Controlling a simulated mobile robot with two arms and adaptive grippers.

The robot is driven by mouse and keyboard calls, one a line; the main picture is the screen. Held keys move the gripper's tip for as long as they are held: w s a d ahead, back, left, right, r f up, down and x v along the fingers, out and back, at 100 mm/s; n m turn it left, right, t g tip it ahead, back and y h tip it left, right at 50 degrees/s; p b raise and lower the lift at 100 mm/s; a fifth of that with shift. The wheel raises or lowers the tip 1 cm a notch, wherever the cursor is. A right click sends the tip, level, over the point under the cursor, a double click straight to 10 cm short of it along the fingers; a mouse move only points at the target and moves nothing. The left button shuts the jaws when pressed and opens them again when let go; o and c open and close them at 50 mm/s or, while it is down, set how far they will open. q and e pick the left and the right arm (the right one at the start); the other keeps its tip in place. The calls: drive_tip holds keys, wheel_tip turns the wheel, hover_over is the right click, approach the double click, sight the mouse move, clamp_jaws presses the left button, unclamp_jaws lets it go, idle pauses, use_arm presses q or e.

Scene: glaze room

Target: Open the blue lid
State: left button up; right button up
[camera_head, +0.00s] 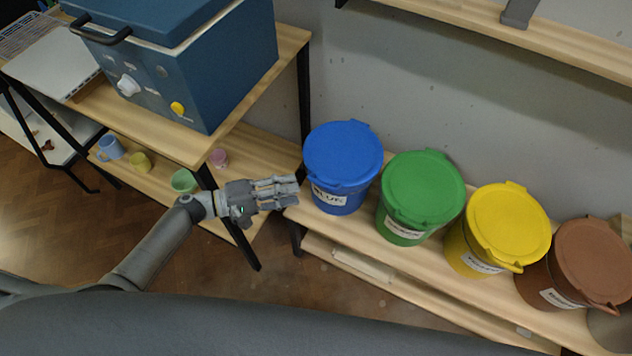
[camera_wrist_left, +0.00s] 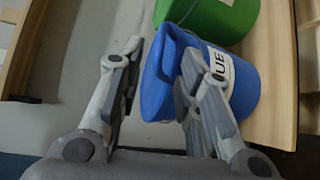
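The blue lid (camera_head: 343,152) lies closed and flat on the blue bucket (camera_head: 338,200), which carries a white label and stands at the left end of the shelf. My left gripper (camera_head: 294,191) is just left of the bucket, a little below the lid's left edge in the head view. In the left wrist view, its fingers (camera_wrist_left: 158,82) are spread apart. The lid (camera_wrist_left: 158,88) shows edge-on between them, and the right finger covers part of the lid and bucket. I cannot tell whether a finger touches the lid. My right gripper is not in view.
Green (camera_head: 423,190), yellow (camera_head: 508,222) and brown (camera_head: 593,258) lidded buckets stand in a row to the right. A blue kiln-like box (camera_head: 190,70) is on the table at upper left, with small cups below. A wooden shelf (camera_head: 560,42) runs above at the right.

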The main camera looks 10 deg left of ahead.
use_arm(q)
drive_tip(key=p+x, duration=0.1)
drive_tip(key=x, duration=0.6)
drive_tip(key=shift+w+d, duration=0.2)
drive_tip(key=shift+d, duration=0.1)
drive_tip(key=shift+f, duration=0.1)
clamp_jaws()
